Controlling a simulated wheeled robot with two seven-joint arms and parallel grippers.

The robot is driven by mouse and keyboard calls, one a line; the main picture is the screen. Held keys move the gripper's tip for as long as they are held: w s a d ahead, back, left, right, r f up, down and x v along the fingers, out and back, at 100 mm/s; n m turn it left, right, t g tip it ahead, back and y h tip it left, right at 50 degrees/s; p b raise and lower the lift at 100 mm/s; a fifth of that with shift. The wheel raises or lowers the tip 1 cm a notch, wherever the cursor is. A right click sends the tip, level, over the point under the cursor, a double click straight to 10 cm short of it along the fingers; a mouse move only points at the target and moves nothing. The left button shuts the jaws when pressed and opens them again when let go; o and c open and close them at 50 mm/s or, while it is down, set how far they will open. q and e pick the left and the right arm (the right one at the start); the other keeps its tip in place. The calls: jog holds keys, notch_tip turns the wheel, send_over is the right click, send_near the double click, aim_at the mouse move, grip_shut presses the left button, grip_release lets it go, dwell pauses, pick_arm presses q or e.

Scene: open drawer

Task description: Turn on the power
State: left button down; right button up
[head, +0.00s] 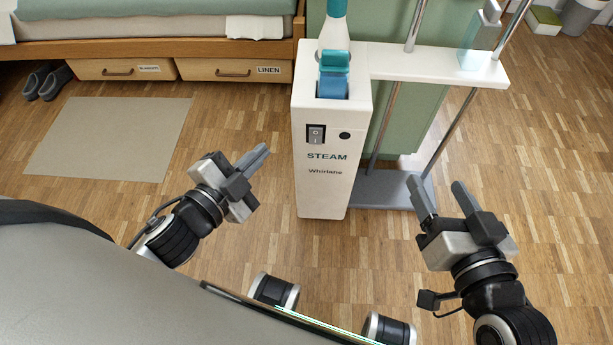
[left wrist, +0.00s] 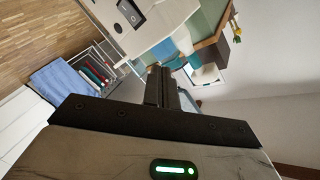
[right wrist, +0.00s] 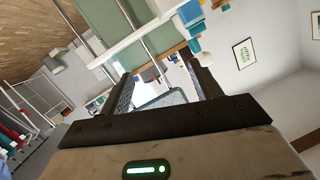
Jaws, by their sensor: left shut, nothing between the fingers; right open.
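A white steam unit (head: 331,189) marked STEAM stands upright on the floor in the middle of the head view. A dark rocker power switch (head: 316,134) marked 0 and I is on its front face, at the upper left, with a round black knob (head: 345,135) to its right. The switch also shows in the left wrist view (left wrist: 129,12). My left gripper (head: 259,157) is shut and empty, to the left of the unit and apart from it, a little lower in the picture than the switch. My right gripper (head: 440,190) is open and empty, to the right of the unit.
A white shelf (head: 430,64) with metal poles extends right from the unit above a grey base (head: 385,188). A bed with wooden drawers (head: 235,70) stands at the back left. A beige mat (head: 110,140) and grey slippers (head: 47,80) lie on the floor. The right floor is mostly clear.

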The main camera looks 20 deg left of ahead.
pick_arm(q)
notch_tip(320, 180, down, 10)
jog(key=d+m+g+h+b, duration=0.1)
jog(key=m+h+b, duration=0.3)
jog(key=m+b, duration=0.5)
jog(key=shift+s+f+m+h, duration=0.25)
jog(key=shift+m+h, duration=0.05)
jog(key=shift+m, duration=0.5)
pick_arm(e)
jog(key=a+f+y, duration=0.1)
jog(key=a+f+t+y, duration=0.1)
jog(key=f+y, duration=0.1)
jog(key=shift+s+a+t, duration=0.15)
jog(key=shift+s+t, duration=0.15)
pick_arm(q)
jog(key=shift+d, duration=0.1)
jog(key=p, duration=0.1)
send_near(320, 143)
jog(key=d, duration=0.4)
jog(key=w, duration=0.2)
jog(key=w+a, duration=0.1)
jog(key=w, duration=0.2)
jog(key=shift+a+f, duration=0.1)
jog(key=shift+f, duration=0.1)
pick_arm(e)
jog(key=shift+s+a+f+m+g, duration=0.15)
jog(key=shift+s+f+m+g, duration=0.3)
jog(key=shift+f, duration=0.3)
